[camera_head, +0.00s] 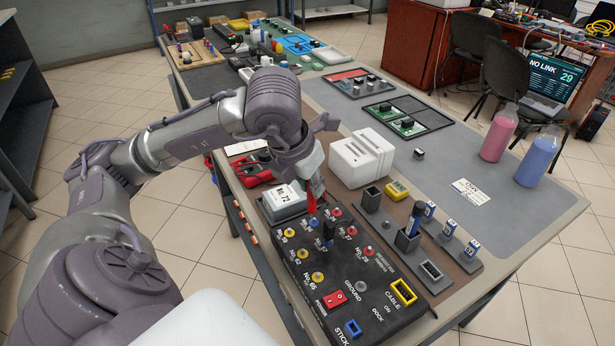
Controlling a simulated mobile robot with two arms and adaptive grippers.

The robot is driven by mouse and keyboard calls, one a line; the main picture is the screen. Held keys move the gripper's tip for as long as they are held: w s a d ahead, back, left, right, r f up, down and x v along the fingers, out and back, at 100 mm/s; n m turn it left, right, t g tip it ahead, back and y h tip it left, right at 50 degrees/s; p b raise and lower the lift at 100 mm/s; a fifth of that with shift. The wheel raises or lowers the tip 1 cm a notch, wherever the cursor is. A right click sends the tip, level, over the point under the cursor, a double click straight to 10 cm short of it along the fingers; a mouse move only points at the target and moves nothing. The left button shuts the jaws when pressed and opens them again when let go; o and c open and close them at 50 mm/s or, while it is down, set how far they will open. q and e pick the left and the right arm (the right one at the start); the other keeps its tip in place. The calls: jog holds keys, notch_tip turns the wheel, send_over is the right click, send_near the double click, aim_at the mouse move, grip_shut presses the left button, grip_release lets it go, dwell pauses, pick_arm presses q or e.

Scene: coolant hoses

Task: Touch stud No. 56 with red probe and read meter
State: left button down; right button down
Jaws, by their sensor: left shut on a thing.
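My left gripper (318,150) reaches over the near table, pointing down. It is shut on the red probe (312,203), whose lower end hangs near the top edge of the black stud box (335,265). Whether its tip touches anything is hidden. The box carries yellow, blue, and red studs (351,231) with small white number labels. I cannot tell for certain which label reads No. 56. A grey boxy unit with a white face marked No. 72 (286,195) stands at the box's far left corner; I cannot tell if it is the meter. My right gripper is out of view.
A white block-shaped device (362,157) stands beyond the box. A grey holder with a dark upright stick (412,220) and small blue-white vials (449,228) are to the right. Pink (499,132) and blue bottles (537,155) stand near the right edge. The grey mat's middle is mostly clear.

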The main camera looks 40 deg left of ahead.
pick_arm(q)
jog(key=r+p, duration=0.1)
jog(key=r, duration=0.1)
jog(key=shift+w+d+r+p, duration=0.2)
jog(key=shift+d+r+p, duration=0.1)
jog(key=shift+d+p, duration=0.1)
jog(key=shift+a+r+p, duration=0.2)
jog(key=shift+r+p, duration=0.7)
jog(key=shift+r, duration=0.2)
jog(key=shift+r+p, duration=0.5)
jog(key=shift+r, duration=0.2)
jog(key=shift+d+r+p, duration=0.1)
jog(key=shift+r+p, duration=0.2)
jog(key=shift+r, duration=0.1)
jog(key=shift+f, duration=0.1)
